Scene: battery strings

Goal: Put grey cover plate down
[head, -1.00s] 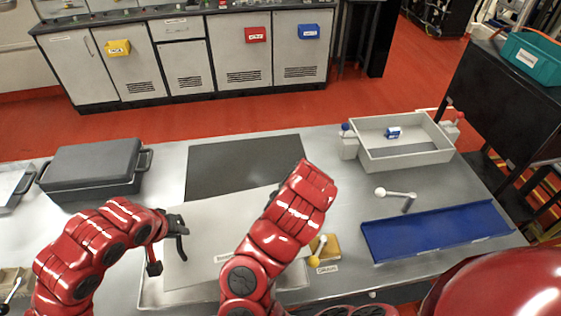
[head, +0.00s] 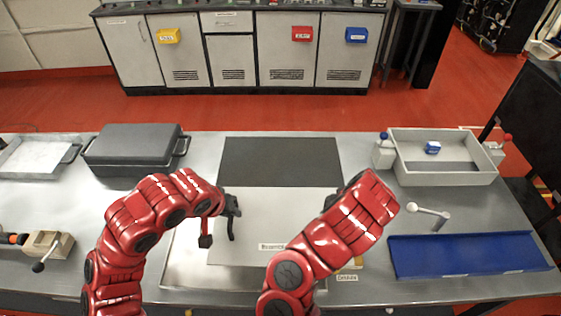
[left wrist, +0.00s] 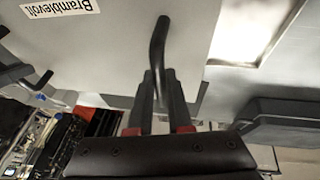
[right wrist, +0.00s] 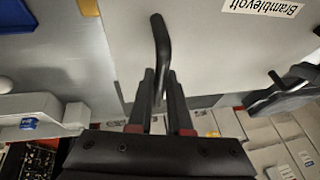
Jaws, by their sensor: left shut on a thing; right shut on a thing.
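The grey cover plate (head: 270,218) is a wide flat sheet with a white "Bramblevolt" label near its front edge. My left gripper (head: 232,206) is shut on the black handle at its left side, also seen in the left wrist view (left wrist: 158,90). My right gripper (right wrist: 160,88) is shut on the other black handle; in the head view my right arm mostly hides it. The plate looks roughly level above a pale shallow tray (head: 185,262), covering much of it. I cannot tell the gap beneath it.
A dark mat (head: 280,160) lies behind the plate. A dark grey case (head: 133,145) stands back left, a grey bin (head: 445,178) back right. A blue tray (head: 465,255) and white lever (head: 428,213) are at right. A clamp-like block (head: 48,243) is at left.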

